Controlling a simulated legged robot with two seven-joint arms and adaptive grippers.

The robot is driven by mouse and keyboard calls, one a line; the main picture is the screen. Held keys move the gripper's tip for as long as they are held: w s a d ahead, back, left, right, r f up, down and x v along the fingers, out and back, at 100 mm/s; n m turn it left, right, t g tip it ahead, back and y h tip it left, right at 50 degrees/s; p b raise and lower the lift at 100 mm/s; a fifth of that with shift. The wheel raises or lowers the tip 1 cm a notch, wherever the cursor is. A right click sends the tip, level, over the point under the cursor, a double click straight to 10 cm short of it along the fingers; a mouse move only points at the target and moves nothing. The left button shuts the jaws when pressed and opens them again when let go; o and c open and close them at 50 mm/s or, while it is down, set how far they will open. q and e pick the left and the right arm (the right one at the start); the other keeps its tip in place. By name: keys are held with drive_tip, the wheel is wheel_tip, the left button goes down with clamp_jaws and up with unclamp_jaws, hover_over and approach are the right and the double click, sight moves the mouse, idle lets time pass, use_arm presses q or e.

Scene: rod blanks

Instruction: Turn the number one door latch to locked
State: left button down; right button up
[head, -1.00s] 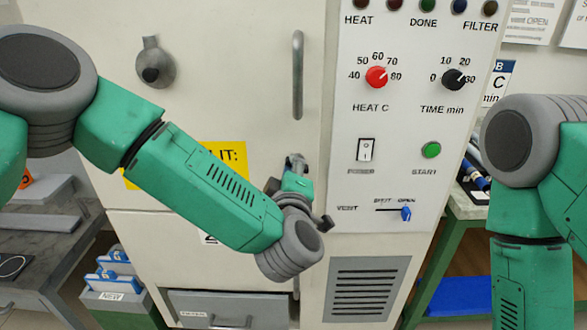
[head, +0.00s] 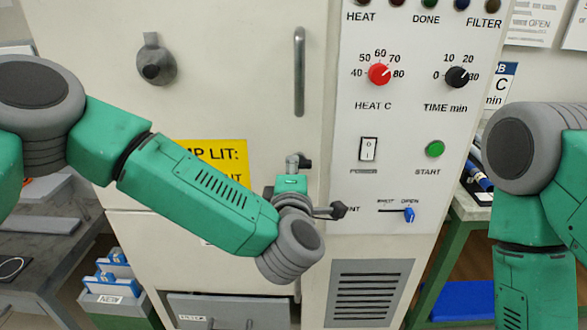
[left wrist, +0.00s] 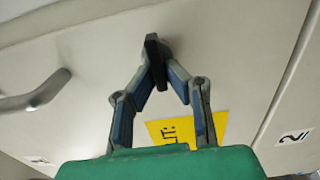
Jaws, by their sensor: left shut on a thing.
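The number one door latch (left wrist: 155,49) shows in the left wrist view as a dark lever on the pale upper door. My left gripper (left wrist: 157,72) is shut on it, with a fingertip on each side. In the head view the gripper (head: 294,163) is small and partly hidden by my own wrist, at the right edge of the upper door (head: 230,60) below its handle. A dark end of the latch (head: 305,162) shows beside the fingers. I cannot read any locked mark. My right arm is at the right; its gripper is out of view.
The grey bar handle (head: 299,72) stands above the gripper. The control panel (head: 400,135), with knobs, a switch and a vent slider (head: 409,215), is close on the right. A yellow sign (head: 228,158) is partly behind my left arm. A drawer (head: 225,308) is below.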

use_arm(q)
drive_tip(key=shift+f, duration=0.25)
drive_tip(key=c, duration=1.6)
unclamp_jaws()
drive_tip(key=shift+a, duration=0.1)
drive_tip(key=shift+r, duration=0.1)
drive_tip(key=s, duration=1.1)
drive_tip(key=shift+s, duration=0.4)
